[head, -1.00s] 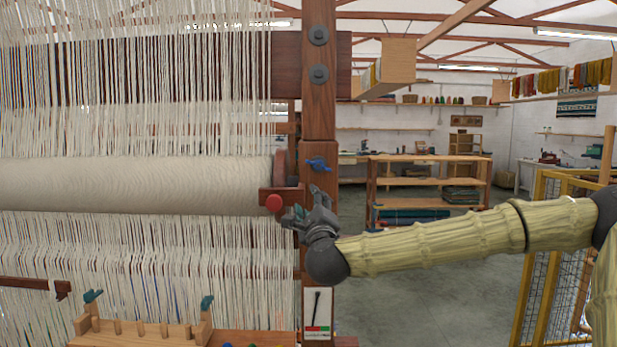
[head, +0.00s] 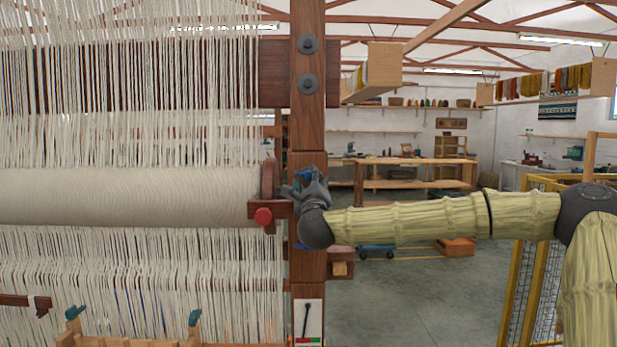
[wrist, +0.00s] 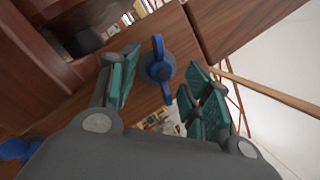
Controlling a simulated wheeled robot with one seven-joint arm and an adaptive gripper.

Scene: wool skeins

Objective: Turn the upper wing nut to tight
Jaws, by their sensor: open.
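The upper wing nut (head: 304,174) is blue and sits on the loom's wooden post, partly hidden behind my gripper in the head view. In the wrist view the blue wing nut (wrist: 158,68) stands between my two fingers, its wings running roughly up and down the picture. My gripper (head: 292,189) is open at the post; its teal-padded fingers (wrist: 165,82) lie either side of the nut with visible gaps. Another blue piece (wrist: 15,150) shows at the lower left of the wrist view, cut by the edge.
The wooden post (head: 307,130) rises beside the cloth roll (head: 130,197) and white warp threads. A card with red and green marks (head: 308,322) is low on the post.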

